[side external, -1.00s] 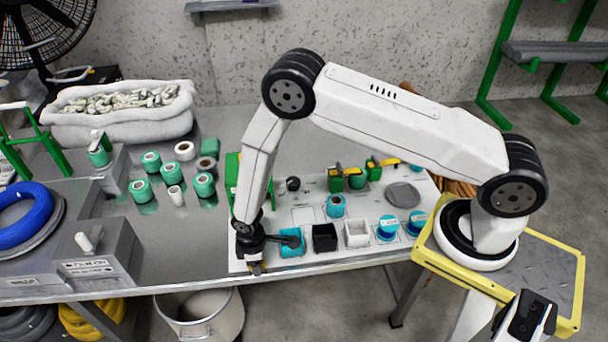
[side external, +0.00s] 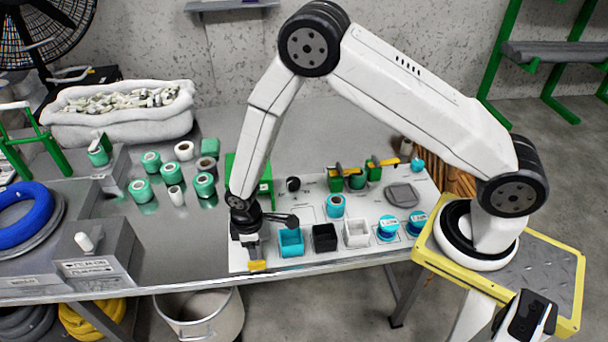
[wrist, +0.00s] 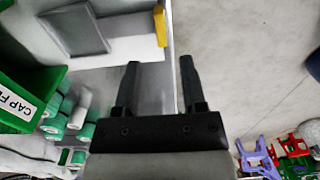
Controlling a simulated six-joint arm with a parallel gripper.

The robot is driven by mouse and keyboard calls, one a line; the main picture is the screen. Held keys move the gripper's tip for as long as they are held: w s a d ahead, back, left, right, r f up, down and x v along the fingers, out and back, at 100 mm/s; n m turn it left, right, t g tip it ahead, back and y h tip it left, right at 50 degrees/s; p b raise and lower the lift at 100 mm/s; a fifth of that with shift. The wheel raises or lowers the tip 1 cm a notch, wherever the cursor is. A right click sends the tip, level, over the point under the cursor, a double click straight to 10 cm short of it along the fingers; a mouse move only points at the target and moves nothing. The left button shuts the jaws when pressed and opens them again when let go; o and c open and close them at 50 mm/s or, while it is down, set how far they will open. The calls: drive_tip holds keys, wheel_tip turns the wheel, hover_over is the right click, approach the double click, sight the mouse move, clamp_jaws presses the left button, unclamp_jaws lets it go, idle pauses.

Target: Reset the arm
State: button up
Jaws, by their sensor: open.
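My gripper (side external: 252,250) hangs at the front left corner of the white work board (side external: 310,262), left of a cyan square holder (side external: 291,242). In the wrist view my gripper (wrist: 160,64) shows two black fingers spread apart with nothing between them. A small yellow piece (side external: 257,266) sits at the board's front edge, just below the fingers in the side view. It also shows in the wrist view (wrist: 160,26), beyond the fingertips. A blue cable coil (side external: 22,215) lies far left, away from my gripper.
Black (side external: 324,238) and white (side external: 356,233) square holders stand right of the cyan one. A green bin (wrist: 25,85) is at the left in the wrist view. Several green and white rolls stand on the metal table (side external: 165,245). Open floor (wrist: 245,60) lies past the table edge.

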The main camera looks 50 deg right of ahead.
drive_tip(key=shift+r, duration=0.1)
idle(0.3)
drive_tip(key=shift+d+r, duration=0.25)
drive_tip(key=shift+r, duration=0.3)
drive_tip(key=s+d+r+m+t, duration=0.1)
drive_tip(key=s+d+r+m, duration=0.3)
drive_tip(key=r, duration=0.6)
drive_tip(key=s+d+r+m+t, duration=0.1)
drive_tip(key=s+d+r+m, duration=0.4)
drive_tip(key=s+d+r, duration=0.2)
wheel_tip(320, 180, up, 3)
drive_tip(key=shift+s+d+r+t, duration=0.1)
drive_tip(key=shift+s+d+t, duration=0.25)
drive_tip(key=shift+d, duration=0.65)
